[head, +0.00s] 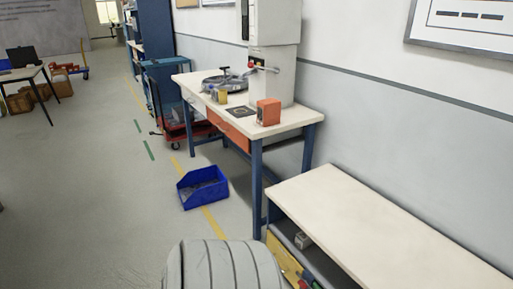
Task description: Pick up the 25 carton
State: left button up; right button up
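No carton with a readable 25 is in view. Several brown cartons (19,103) sit on the floor at the far left, under and beside a small table; they are too small for any marking to be read. A small orange-red box (268,113) stands upright on the near part of the workbench; I cannot make out a number on it. Neither of my grippers is in view.
The workbench (303,116) stands against the right wall, with a machine (272,70) on it. A blue bin (203,187) lies on the floor before it. A low bench (370,225) fills the lower right. A red cart (178,133) stands beyond. Floor at left is open.

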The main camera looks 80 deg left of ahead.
aim_at(302, 240)
jog(key=u, duration=1.95)
